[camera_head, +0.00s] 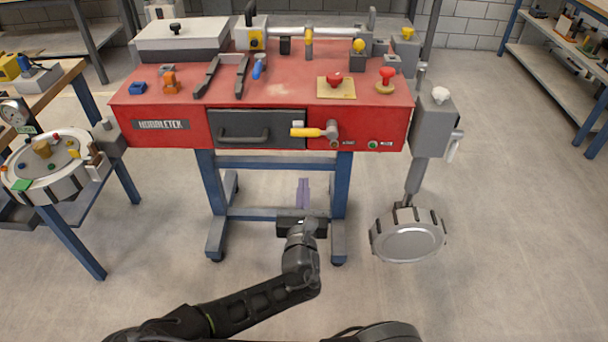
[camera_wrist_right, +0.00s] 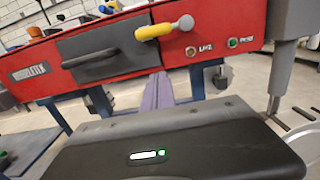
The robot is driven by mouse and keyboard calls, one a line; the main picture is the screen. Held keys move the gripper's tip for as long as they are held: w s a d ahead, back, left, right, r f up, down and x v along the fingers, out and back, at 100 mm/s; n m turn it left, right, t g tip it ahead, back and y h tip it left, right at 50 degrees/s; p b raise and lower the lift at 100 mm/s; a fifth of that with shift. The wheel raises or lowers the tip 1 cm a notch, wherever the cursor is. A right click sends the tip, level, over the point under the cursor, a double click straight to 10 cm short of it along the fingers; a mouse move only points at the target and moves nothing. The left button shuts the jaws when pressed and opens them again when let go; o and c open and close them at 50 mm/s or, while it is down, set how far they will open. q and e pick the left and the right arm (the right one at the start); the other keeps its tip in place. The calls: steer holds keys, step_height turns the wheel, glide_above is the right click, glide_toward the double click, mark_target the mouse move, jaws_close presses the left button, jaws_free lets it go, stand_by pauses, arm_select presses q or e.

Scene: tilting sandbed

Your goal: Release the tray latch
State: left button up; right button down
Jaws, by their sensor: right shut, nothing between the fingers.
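The latch (camera_head: 312,132) is a lever with a yellow grip on the red front of the workbench. Its grip points left, over the right edge of the dark grey tray front (camera_head: 280,131), which has a black bar handle (camera_head: 243,135). The yellow latch lever also shows in the right wrist view (camera_wrist_right: 160,31), with the grey tray front (camera_wrist_right: 120,50) to its left. My right gripper (camera_head: 303,184) is below and in front of the latch, apart from it. Its purple fingers are together and empty; they also show in the right wrist view (camera_wrist_right: 158,82). My left gripper is not in view.
The red bench top (camera_head: 290,100) carries a grey box, black rails, and red and yellow knobs. A green button (camera_head: 373,145) sits right of the latch. A grey post with a round silver drum (camera_head: 408,240) stands at the right. The floor in front is clear.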

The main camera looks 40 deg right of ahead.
mark_target(314, 133)
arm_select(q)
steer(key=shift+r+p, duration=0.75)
arm_select(e)
steer(key=w+d+r, duration=0.1)
steer(key=w+d, duration=0.1)
steer(key=w+d+r, duration=0.2)
steer(key=w, duration=0.1)
steer(key=w+d+r, duration=0.1)
steer(key=w+d, duration=0.1)
steer(key=shift+w+r, duration=0.2)
steer(key=shift+w, duration=0.15)
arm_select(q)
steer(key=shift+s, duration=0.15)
arm_select(e)
steer(key=shift+w+m, duration=0.1)
steer(key=shift+m, duration=0.2)
